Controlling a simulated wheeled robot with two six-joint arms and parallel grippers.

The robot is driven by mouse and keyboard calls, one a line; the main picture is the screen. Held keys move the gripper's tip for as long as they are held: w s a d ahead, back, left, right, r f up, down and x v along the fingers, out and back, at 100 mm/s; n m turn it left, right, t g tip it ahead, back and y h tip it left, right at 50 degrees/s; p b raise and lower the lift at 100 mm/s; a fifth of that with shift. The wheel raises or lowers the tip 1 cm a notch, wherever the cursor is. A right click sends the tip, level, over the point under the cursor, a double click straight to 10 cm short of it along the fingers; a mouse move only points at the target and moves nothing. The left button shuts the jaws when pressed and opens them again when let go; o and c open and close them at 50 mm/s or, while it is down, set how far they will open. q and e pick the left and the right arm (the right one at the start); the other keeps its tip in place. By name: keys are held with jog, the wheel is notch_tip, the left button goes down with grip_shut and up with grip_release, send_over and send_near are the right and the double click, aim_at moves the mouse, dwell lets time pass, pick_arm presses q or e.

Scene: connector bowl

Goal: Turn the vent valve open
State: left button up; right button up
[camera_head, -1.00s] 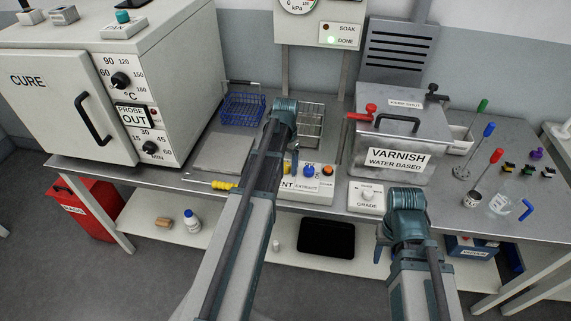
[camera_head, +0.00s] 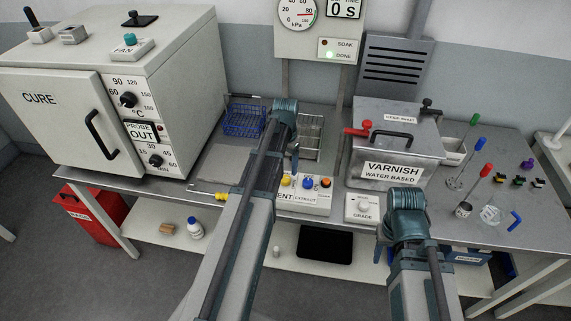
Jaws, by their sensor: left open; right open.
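A small control box (camera_head: 316,204) stands at the table's front edge with yellow, blue and orange knobs. Its label reads "...ENT" and "EXTRACT", and my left arm covers its left end. A red lever handle (camera_head: 356,130) sits at the left of the grey varnish tank (camera_head: 380,183); I cannot tell which of these is the vent valve. My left gripper (camera_head: 294,160) hangs above and behind the box, mostly hidden by its wrist, apart from the knobs. My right gripper (camera_head: 379,252) is mostly hidden below its wrist, in front of the table edge. Both are open and appear empty.
A white cure oven (camera_head: 180,60) stands at the left. A kPa gauge panel (camera_head: 297,14) with a lit green DONE lamp rises at the back. A blue wire basket (camera_head: 243,120), a grade box (camera_head: 362,208) and several coloured tools at the right stand on the table.

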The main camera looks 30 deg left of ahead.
aim_at(286, 178)
pick_arm(q)
notch_tip(286, 178, up, 7)
jog(key=p, duration=0.6)
jog(key=shift+r, duration=0.15)
pick_arm(e)
notch_tip(286, 178, up, 7)
jog(key=shift+r, duration=0.15)
pick_arm(q)
jog(key=s+d+f+b, duration=0.2)
jog(key=s+d, duration=0.7)
jog(key=d, duration=0.4)
jog(key=s+d+f+m+y+b, duration=0.1)
jog(key=s+d+f+b, duration=0.1)
jog(key=s+d, duration=0.7)
jog(key=d, duration=0.4)
jog(key=shift+d+f+m, duration=0.2)
jog(key=shift+m, duration=0.1)
pick_arm(e)
notch_tip(286, 178, down, 4)
jog(key=shift+f, duration=0.25)
